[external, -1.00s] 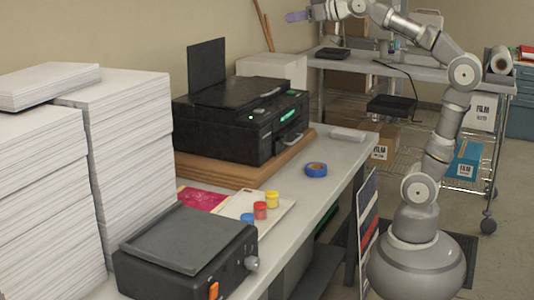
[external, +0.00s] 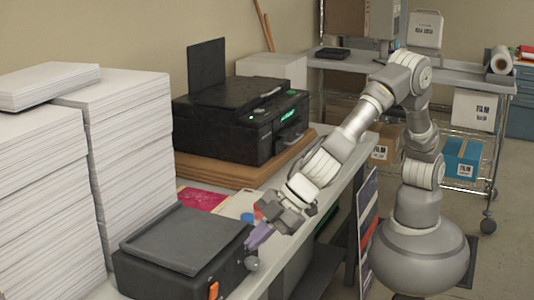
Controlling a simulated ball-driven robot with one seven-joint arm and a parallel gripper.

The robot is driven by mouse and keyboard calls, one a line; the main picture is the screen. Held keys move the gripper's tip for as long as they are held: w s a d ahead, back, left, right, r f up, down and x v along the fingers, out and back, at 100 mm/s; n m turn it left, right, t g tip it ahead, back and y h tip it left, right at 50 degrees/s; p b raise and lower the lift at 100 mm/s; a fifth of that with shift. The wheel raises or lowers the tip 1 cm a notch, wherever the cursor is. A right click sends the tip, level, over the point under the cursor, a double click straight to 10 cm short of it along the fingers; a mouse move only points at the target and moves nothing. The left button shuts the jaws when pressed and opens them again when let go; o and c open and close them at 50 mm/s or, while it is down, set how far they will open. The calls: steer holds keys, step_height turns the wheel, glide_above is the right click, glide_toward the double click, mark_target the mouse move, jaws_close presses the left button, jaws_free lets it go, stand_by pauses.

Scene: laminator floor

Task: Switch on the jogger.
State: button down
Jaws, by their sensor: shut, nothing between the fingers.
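The jogger looks to be the low black machine (external: 185,240) with a flat grey top, at the near end of the white table. An orange switch (external: 213,290) sits on its front face, near the bottom edge of the picture. A grey knob (external: 251,264) sticks out at its right side. My gripper (external: 257,236) has purple fingers, which are shut and empty. It reaches down at the machine's right rear corner, just above the knob. I cannot tell whether it touches the machine.
Tall paper stacks (external: 130,150) stand to the left of the machine. A black printer (external: 240,115) sits on a wooden board (external: 215,172) behind. My arm covers part of the table (external: 350,150).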

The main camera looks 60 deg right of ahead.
steer(key=shift+n+g, duration=0.3)
steer(key=shift+n, duration=0.4)
steer(key=s+f, duration=0.1)
steer(key=s+a+f, duration=0.1)
steer(key=s, duration=0.1)
steer(key=s+f, duration=0.1)
steer(key=shift+s+a, duration=0.25)
steer(key=shift+a, duration=0.15)
steer(key=b, duration=0.2)
glide_toward(214, 293)
steer(key=s+x, duration=0.1)
steer(key=x, duration=0.5)
steer(key=shift+f, duration=0.25)
steer(key=shift+w+p, duration=0.1)
steer(key=shift+p, duration=0.3)
